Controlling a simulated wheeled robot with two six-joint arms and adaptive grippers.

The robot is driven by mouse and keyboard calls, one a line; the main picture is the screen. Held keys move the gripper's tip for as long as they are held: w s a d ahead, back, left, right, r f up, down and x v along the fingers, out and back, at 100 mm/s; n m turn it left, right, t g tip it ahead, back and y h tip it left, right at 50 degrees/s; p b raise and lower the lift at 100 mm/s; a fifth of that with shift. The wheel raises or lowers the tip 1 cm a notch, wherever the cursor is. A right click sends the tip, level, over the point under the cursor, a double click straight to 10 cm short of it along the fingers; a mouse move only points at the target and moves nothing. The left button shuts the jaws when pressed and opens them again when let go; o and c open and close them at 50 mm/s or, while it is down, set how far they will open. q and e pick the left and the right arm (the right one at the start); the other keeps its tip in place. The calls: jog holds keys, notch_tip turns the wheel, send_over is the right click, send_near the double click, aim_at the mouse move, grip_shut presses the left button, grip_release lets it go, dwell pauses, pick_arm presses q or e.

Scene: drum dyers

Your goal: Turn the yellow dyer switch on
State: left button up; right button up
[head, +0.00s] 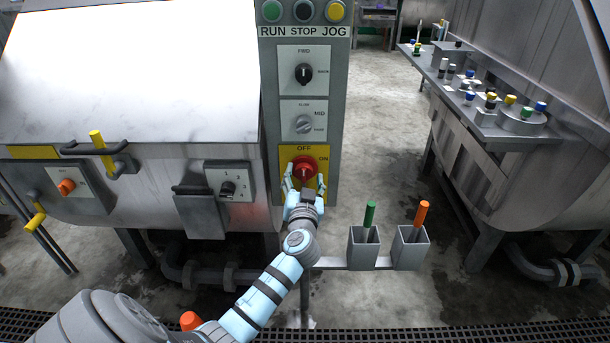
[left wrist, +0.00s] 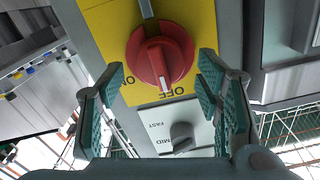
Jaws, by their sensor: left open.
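The yellow dyer switch is a red rotary knob (head: 305,166) on a yellow plate (head: 320,155) marked OFF and ON, low on the grey control column. In the left wrist view the red knob (left wrist: 160,52) shows upside down, and its white pointer mark faces the OFF label. My left gripper (head: 304,181) is in front of the plate, just below the knob in the head view. Its green-padded fingers (left wrist: 160,78) are spread, one on each side of the knob, with nothing between the pads that I can see gripped. My right gripper is out of view.
Above are a MID speed knob (head: 304,124), a FWD knob (head: 303,74) and RUN, STOP, JOG buttons (head: 304,11). A steel drum (head: 150,200) stands left. Grey holders (head: 411,250) with green and orange handles stand lower right.

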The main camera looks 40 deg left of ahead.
pick_arm(q)
jog(key=shift+x, duration=1)
jog(key=shift+r, duration=0.1)
jog(key=c, duration=1.2)
jog(key=shift+o, duration=0.2)
